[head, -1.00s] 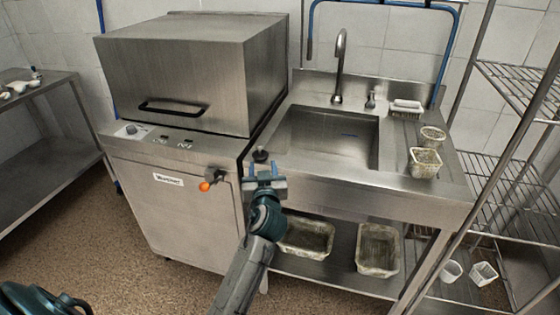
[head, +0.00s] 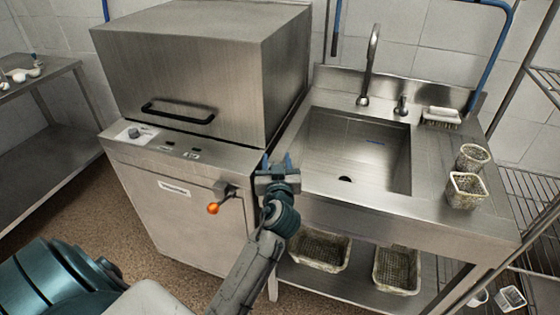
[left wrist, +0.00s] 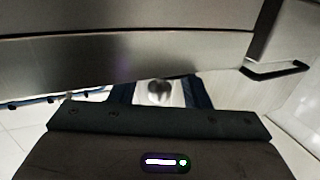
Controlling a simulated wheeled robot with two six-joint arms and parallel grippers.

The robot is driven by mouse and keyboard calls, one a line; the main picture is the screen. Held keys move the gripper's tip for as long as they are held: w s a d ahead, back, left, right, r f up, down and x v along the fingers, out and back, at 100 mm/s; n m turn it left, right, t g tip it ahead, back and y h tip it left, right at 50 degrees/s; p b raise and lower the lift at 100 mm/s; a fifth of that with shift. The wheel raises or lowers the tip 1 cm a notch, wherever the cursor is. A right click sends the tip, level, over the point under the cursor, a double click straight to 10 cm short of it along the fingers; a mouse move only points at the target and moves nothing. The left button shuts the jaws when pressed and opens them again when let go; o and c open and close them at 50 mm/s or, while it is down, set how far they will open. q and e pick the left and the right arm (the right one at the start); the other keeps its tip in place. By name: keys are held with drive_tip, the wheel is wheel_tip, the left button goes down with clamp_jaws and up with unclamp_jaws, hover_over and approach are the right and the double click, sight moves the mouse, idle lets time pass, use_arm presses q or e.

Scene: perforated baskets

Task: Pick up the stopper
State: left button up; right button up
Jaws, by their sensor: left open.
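My left gripper (head: 278,164) is at the front left edge of the sink counter, beside the dishwasher, with its blue fingers apart and pointing away from me. The stopper (left wrist: 159,91) looks to be the dark rounded thing in the left wrist view, seen between the two dark blue fingers on a pale surface. I cannot tell whether the fingers touch it. In the head view I cannot make out the stopper now; the gripper may hide it. My right gripper is not in view.
The boxy steel dishwasher (head: 190,75) stands left of the gripper, with an orange-knobbed lever (head: 213,208) on its front. The sink basin (head: 355,150) is to the right. Two small perforated baskets (head: 467,190) and a brush (head: 441,116) sit on the right counter. Larger baskets (head: 320,249) lie below.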

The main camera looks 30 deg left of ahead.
sight(277, 161)
use_arm(q)
drive_tip(key=shift+s+d+r, duration=0.35)
drive_tip(key=shift+s+r, duration=0.1)
drive_tip(key=shift+s, duration=0.05)
drive_tip(key=shift+c, duration=1.1)
clamp_jaws()
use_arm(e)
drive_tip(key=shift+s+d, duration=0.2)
use_arm(q)
drive_tip(key=shift+f, duration=0.2)
drive_tip(key=shift+r, duration=0.1)
